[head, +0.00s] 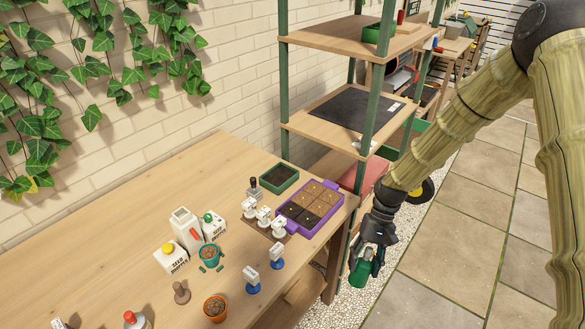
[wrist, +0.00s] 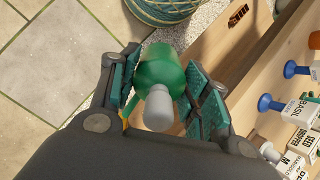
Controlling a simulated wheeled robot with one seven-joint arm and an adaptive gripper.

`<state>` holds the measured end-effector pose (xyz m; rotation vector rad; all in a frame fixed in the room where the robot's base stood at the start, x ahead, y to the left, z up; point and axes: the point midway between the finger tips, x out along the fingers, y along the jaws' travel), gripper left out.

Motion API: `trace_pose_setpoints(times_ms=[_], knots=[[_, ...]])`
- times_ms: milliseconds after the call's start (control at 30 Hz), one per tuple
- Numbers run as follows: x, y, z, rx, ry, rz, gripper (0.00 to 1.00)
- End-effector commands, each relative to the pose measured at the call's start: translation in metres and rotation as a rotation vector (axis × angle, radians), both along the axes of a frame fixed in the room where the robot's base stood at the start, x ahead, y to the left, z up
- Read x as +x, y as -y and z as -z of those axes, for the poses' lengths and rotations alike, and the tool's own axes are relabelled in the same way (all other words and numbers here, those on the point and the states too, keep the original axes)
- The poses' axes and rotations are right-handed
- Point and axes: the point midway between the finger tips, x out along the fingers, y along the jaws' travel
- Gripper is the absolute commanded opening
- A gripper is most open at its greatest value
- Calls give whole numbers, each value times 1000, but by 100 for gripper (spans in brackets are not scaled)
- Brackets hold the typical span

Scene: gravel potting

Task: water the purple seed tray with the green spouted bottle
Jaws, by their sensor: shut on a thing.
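The purple seed tray (head: 306,207) sits on the wooden table near its right end, with several soil cells, some dark and some lighter brown. My gripper (head: 372,262) is off the table's right edge, above the gravel and to the right of and nearer than the tray. It is shut on the green spouted bottle (head: 361,274). In the wrist view, the bottle (wrist: 160,75) is between the two padded fingers, with its grey-white spout end toward the camera. The tray is not in the wrist view.
A dark green tray (head: 279,179) stands behind the purple one. White-labelled markers (head: 264,214), cartons (head: 186,230) and small pots (head: 215,306) stand on the table. A shelf unit (head: 335,122) rises behind. A woven basket (wrist: 175,8) shows in the wrist view.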

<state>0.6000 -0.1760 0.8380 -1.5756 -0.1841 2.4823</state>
Motion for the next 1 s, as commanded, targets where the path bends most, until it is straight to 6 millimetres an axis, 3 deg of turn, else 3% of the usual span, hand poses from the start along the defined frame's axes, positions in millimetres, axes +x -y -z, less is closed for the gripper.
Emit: trace_pose_setpoints(times_ms=[333, 767, 1000], knots=[[1, 2, -32, 0, -2, 3, 30], [2, 0, -26, -2, -1, 0, 30], [15, -21, -38, 1, 0, 207, 30]])
